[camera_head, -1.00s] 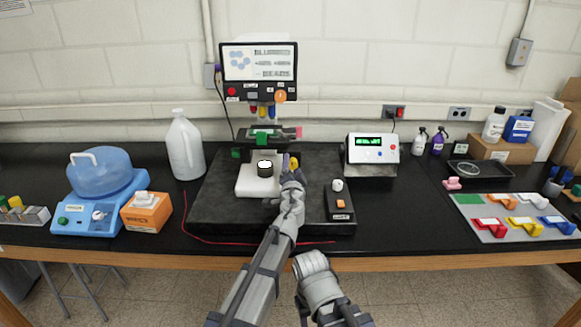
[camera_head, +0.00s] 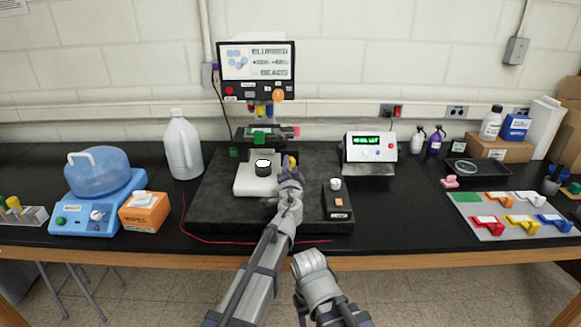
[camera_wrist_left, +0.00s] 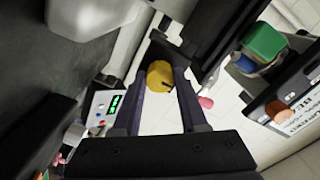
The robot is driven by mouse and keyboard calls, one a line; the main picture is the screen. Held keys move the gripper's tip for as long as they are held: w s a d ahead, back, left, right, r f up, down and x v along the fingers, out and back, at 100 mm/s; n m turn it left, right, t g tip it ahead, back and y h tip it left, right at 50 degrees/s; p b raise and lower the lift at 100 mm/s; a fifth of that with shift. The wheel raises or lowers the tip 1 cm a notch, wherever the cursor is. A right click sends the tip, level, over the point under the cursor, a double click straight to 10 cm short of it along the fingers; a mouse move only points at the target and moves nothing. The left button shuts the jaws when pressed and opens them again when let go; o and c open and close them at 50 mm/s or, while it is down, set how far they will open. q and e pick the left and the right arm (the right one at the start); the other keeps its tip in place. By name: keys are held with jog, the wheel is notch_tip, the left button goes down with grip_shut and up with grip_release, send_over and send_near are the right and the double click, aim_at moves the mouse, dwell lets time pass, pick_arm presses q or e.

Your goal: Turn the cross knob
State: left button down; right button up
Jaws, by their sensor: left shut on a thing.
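A yellow knob (camera_head: 292,161), which I take to be the cross knob, is on the right side of the microscope-like device at the back middle. Its cross shape is not clear. It shows between the dark fingers in the left wrist view (camera_wrist_left: 160,75), with a dark mark on its face. My left gripper (camera_head: 288,166) reaches it from the front and is shut on it. The gripper's fingers (camera_wrist_left: 163,82) stand on both sides of the knob.
The device has a white stage block (camera_head: 255,184) and a screen (camera_head: 257,62) above. A dark control box (camera_head: 338,203) stands close right of my left wrist. A white meter (camera_head: 371,147) is further right. A red cable (camera_head: 215,236) runs along the front.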

pick_arm(q)
jog(key=shift+m, duration=0.3)
jog(key=m, duration=0.3)
jog(key=shift+m, duration=2)
jog(key=shift+c, duration=2.2)
grip_release()
jog(key=s, duration=0.8)
